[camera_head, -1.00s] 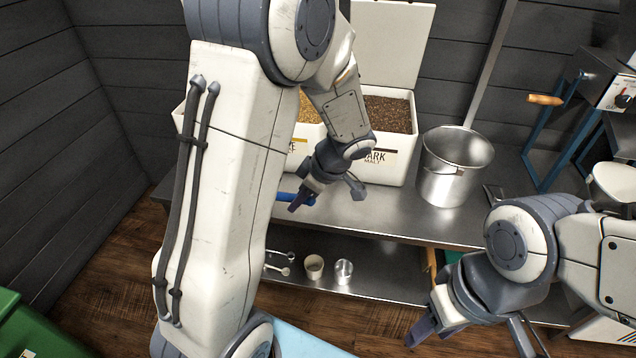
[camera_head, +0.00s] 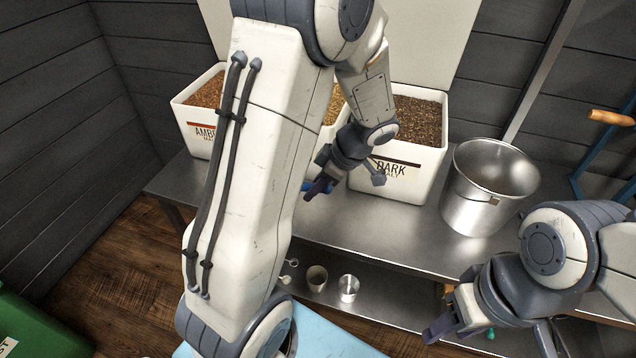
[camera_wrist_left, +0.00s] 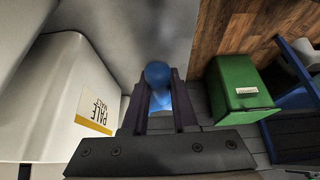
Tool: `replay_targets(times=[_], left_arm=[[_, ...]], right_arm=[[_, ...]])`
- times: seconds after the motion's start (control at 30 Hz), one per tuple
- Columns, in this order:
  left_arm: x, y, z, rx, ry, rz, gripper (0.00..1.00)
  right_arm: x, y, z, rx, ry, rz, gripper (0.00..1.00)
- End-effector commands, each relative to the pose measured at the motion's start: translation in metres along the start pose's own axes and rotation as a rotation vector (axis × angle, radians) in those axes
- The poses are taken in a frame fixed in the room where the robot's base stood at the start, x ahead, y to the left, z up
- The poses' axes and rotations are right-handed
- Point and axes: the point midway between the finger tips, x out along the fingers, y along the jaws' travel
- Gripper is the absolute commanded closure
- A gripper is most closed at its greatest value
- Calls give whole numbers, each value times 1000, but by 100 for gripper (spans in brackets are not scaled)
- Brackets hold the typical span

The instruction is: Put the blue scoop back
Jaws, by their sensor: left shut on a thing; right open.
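The blue scoop (camera_head: 307,187) shows as a small blue piece at my left gripper (camera_head: 319,189) in the head view, just above the steel bench in front of the malt bins. In the left wrist view, its rounded blue end (camera_wrist_left: 158,74) sits between the two fingers, which are shut on it. The rest of the scoop is mostly hidden by the fingers. The pale malt bin (camera_wrist_left: 50,110) stands left of the gripper in the wrist view; my arm hides most of it in the head view. My right gripper (camera_head: 487,340) is open and empty at lower right.
The amber bin (camera_head: 199,141) and dark malt bin (camera_head: 398,180) stand on the steel bench (camera_head: 345,232), with a steel pot (camera_head: 480,205) to the right. Small cups (camera_head: 348,288) sit on the lower shelf. A green box (camera_wrist_left: 238,88) stands on the floor.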

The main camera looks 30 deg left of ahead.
Motion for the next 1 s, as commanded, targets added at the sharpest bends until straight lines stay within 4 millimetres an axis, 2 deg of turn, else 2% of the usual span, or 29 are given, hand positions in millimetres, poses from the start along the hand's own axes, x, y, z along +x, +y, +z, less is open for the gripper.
replay_targets(times=[0.6,1.0], left_arm=[[46,0,32,10,1,3,100],[52,0,34,8,0,4,100]], right_arm=[[32,2,2,0,0,0,50],[34,2,2,0,0,0,50]])
